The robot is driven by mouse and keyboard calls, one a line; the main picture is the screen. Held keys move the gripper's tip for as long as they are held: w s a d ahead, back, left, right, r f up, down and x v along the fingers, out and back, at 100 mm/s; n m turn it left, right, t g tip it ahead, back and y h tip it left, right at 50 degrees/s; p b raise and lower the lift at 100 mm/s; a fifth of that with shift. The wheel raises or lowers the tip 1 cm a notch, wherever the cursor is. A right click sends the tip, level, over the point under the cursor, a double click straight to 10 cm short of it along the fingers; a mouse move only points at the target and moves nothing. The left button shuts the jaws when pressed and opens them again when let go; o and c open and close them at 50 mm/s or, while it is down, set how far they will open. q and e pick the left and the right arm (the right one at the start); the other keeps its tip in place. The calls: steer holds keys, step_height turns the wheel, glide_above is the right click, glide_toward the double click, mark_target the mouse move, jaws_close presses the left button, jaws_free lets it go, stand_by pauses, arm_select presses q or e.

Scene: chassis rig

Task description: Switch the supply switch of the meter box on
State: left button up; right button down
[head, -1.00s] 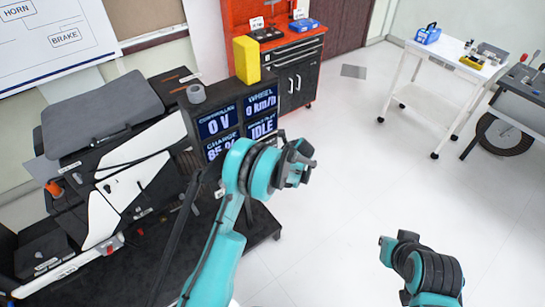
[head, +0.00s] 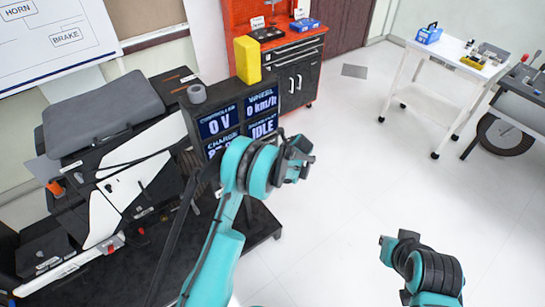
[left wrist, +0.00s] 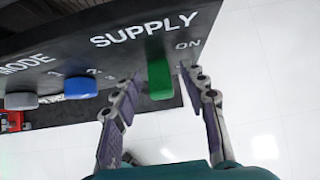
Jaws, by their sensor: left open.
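The meter box (head: 187,128) stands on the dark bench in the head view, its screens reading 0 V, 0 km/h and IDLE; the charge reading is partly covered by my left arm. In the left wrist view its panel (left wrist: 70,28) carries the word SUPPLY with ON at the right. The green supply switch (left wrist: 159,80) sits below that word. My left gripper (left wrist: 161,75) is open, one finger on either side of the switch; I cannot tell whether either touches it. My left gripper (head: 299,160) is in front of the box. My right gripper (head: 389,249) shows small; its fingers are unclear.
A yellow block (head: 247,60) and a grey roll (head: 196,93) rest on the box. A red tool cabinet (head: 240,15) and a white trolley (head: 446,85) stand behind.

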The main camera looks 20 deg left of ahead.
arm_select(q)
steer(key=v, duration=1.2)
steer(key=s+a+r+n+h, duration=0.3)
steer(key=s+r+n, duration=0.8)
steer(key=s+r, duration=0.25)
steer(key=s+n+t+h, duration=0.2)
steer(key=s+n+h, duration=0.1)
steer(key=s+n, duration=1.1)
steer(key=s, duration=0.5)
steer(key=shift+s+f+n, duration=0.3)
steer(key=shift+s, duration=0.05)
